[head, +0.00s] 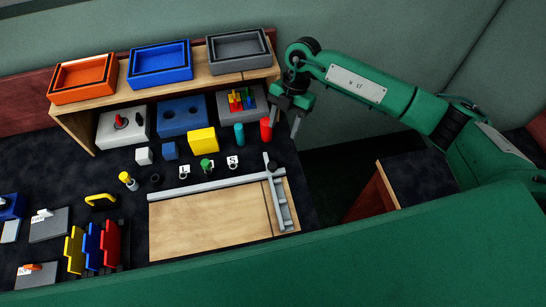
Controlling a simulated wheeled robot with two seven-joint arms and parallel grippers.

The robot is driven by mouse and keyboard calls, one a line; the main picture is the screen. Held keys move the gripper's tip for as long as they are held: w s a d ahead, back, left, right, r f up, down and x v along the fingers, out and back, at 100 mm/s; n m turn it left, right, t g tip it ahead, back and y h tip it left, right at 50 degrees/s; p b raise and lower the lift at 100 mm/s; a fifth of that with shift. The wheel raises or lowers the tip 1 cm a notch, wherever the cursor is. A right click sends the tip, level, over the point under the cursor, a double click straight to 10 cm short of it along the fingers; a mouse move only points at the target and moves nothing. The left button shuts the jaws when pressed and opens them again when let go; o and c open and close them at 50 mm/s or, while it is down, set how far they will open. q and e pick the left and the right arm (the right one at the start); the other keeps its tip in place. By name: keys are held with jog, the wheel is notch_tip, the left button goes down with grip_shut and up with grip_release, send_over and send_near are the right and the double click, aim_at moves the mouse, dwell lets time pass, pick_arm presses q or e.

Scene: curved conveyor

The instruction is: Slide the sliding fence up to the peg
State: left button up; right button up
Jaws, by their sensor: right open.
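The sliding fence (280,205) is a grey bar lying across the right end of a wooden board (205,222). Its far end passes the grey rail (215,187) along the board's back edge. A small dark round piece (271,168) stands at that far end; I cannot tell whether it is the peg or a knob. A thin dark line crosses the board just left of the fence. My right gripper (287,120) is open and empty, above and behind the fence, just right of the red cylinder (266,129). My left gripper is out of view.
A teal cylinder (239,133) and a yellow block (202,141) stand behind the board. A wooden shelf (190,83) carries orange, blue and grey trays. Small white letter pieces and a green knob (207,165) lie behind the rail. The board left of the fence is bare.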

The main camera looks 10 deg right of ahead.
aim_at(272, 165)
jog(key=p+x, duration=0.3)
jog(key=x, duration=0.9)
jog(key=shift+s+a, duration=0.1)
jog(key=shift+s+a+f, duration=0.15)
jog(key=shift+f, duration=0.5)
grip_shut()
jog(key=shift+a, duration=0.1)
